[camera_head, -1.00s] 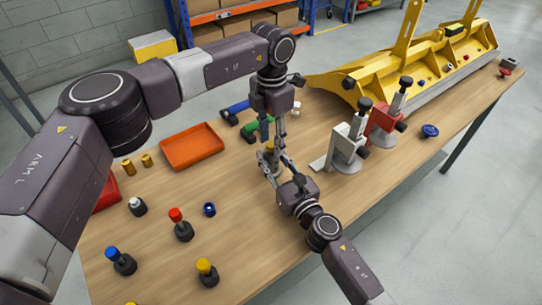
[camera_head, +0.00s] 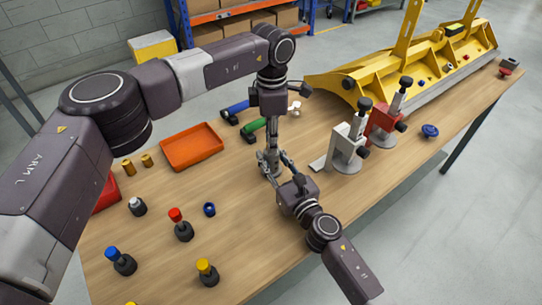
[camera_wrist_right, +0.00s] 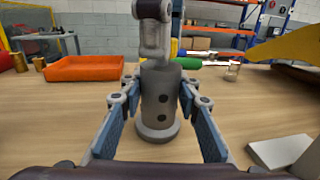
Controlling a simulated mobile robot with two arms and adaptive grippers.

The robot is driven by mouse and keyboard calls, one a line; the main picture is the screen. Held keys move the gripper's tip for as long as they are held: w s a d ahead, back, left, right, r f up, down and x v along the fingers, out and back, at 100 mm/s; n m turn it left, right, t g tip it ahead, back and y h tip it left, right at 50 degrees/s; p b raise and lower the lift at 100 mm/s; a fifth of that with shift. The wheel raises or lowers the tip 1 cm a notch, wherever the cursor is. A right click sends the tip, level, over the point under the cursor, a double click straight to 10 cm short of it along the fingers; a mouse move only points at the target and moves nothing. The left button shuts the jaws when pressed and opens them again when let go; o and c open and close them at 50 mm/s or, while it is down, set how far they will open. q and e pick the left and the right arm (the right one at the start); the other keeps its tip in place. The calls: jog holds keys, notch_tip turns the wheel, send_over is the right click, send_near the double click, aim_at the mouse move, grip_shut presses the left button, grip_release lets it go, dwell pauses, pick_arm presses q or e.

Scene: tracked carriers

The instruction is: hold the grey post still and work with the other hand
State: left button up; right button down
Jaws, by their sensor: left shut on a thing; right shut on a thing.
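The grey post (camera_wrist_right: 158,100), a cylinder with a wider round foot and two dark holes, stands upright on the table in the right wrist view. My right gripper (camera_wrist_right: 159,85) is shut on it, one blue-padded finger on each side. In the head view, the post is small and mostly hidden by the grippers. My left gripper (camera_head: 269,150) comes down from above, its fingers at the post's top (camera_wrist_right: 157,66). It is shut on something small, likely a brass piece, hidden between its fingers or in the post.
An orange tray (camera_head: 192,148) and two brass pieces (camera_head: 128,168) lie to the left. A white clamp stand (camera_head: 346,145) and a red one (camera_head: 384,122) stand close on the right. Several coloured-top plungers (camera_head: 181,225) occupy the front left. A large yellow frame (camera_head: 400,75) fills the back right.

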pick_arm(q)
jog(key=m, duration=0.4)
jog(key=m, duration=0.2)
jog(key=shift+m, duration=0.3)
jog(key=m, duration=0.5)
jog(key=shift+m, duration=1.1)
jog(key=m, duration=0.9)
jog(key=shift+m, duration=0.3)
jog(key=o, duration=1)
jog(key=shift+c, duration=0.2)
